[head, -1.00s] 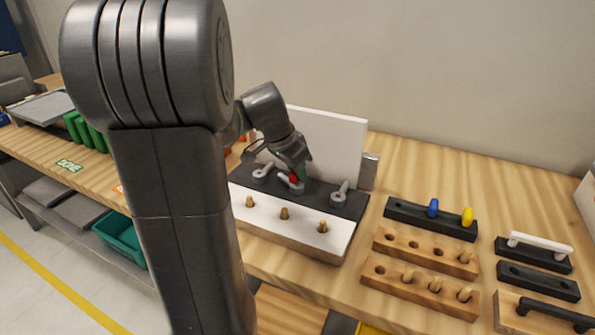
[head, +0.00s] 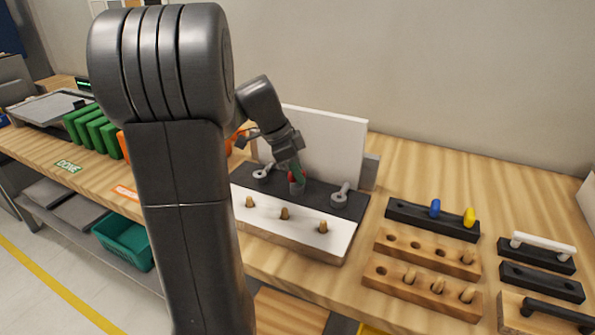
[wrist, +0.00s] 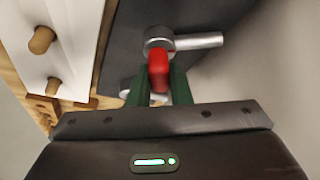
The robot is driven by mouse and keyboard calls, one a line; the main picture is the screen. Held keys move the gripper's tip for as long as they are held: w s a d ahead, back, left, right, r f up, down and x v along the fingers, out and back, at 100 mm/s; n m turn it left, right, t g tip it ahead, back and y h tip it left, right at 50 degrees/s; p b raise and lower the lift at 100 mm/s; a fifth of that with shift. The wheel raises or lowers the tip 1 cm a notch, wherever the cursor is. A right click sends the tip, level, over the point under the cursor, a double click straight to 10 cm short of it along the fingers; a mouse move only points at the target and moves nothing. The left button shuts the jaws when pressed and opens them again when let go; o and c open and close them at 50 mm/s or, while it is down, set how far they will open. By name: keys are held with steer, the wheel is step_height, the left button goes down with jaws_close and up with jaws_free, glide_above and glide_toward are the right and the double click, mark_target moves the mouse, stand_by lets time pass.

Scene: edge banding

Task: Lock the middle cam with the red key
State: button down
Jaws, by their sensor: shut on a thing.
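My gripper (head: 297,174) is over the black strip of the fixture, its green fingers closed on the red key (wrist: 158,72). The key also shows in the head view (head: 291,177). It stands at the middle cam (head: 297,188), a grey round part; how deep the key sits in it is hidden. In the wrist view the cam (wrist: 158,41) has its lever pointing right, away from the white strip. In the head view my gripper hides that lever. The left cam (head: 262,175) and right cam (head: 340,195) stand on either side, apart from my gripper.
A white upright panel (head: 335,140) stands close behind the cams. Wooden pegs (head: 284,213) stand on the white strip in front. To the right are a black holder (head: 404,210) with blue and yellow keys, wooden peg blocks (head: 385,244) and handles.

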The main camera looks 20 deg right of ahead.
steer(key=shift+m+g, duration=0.5)
steer(key=shift+m, duration=0.9)
steer(key=shift+y, duration=0.3)
steer(key=shift+m+p, duration=0.55)
steer(key=shift+m, duration=0.35)
steer(key=shift+m+g+y+p, duration=0.4)
steer(key=shift+m+g+y, duration=0.2)
steer(key=shift+m, duration=0.9)
steer(key=shift+r, duration=0.1)
steer(key=shift+r+p, duration=2.25)
steer(key=shift+r, duration=0.65)
steer(key=shift+a, duration=0.1)
